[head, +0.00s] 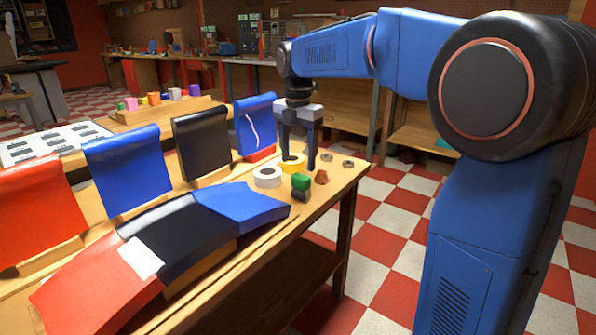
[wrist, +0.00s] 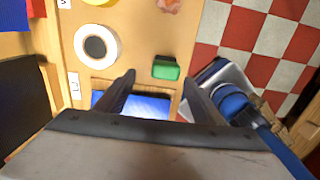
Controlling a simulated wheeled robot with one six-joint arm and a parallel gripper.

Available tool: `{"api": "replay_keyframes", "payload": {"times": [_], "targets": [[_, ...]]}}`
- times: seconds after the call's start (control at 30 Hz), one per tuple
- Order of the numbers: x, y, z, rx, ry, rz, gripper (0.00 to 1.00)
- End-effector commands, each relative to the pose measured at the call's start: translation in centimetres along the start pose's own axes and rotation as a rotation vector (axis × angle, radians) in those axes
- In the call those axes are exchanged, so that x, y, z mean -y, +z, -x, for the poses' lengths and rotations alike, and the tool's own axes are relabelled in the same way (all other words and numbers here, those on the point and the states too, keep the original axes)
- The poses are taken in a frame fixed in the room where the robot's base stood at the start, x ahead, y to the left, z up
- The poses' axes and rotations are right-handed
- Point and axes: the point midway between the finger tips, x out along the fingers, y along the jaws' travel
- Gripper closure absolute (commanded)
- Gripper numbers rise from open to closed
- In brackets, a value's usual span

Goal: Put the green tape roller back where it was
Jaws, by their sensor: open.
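The green tape roller (head: 301,181) stands on the near right part of the wooden bench, its lower part dark. In the wrist view the green roller (wrist: 165,69) lies just beyond the fingertips, between their lines and closer to the right finger. My gripper (head: 298,162) points down over the bench's right end, behind the roller in the head view. In the wrist view my gripper (wrist: 158,80) has its two fingers wide apart with nothing held between them. I cannot tell how high the fingertips are above the bench.
A white tape roll (head: 267,183), also in the wrist view (wrist: 113,46), a yellow roll (head: 295,167) and a reddish-brown piece (head: 321,178) are close by. Blue (head: 242,204), black and red curved panels fill the bench's left. The bench edge is near the roller.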

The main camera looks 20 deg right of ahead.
Motion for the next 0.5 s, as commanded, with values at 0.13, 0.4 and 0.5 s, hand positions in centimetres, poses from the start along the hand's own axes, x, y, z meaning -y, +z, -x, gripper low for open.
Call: {"api": "replay_keyframes", "payload": {"times": [0.13,0.4,0.5], "targets": [[0.0,0.0,1.2,0.000,0.001,0.000,0.38],[0.8,-0.2,1.7,0.003,0.006,-0.038,0.38],[2.5,-0.8,1.8,0.011,0.024,-0.139,0.38]]}}
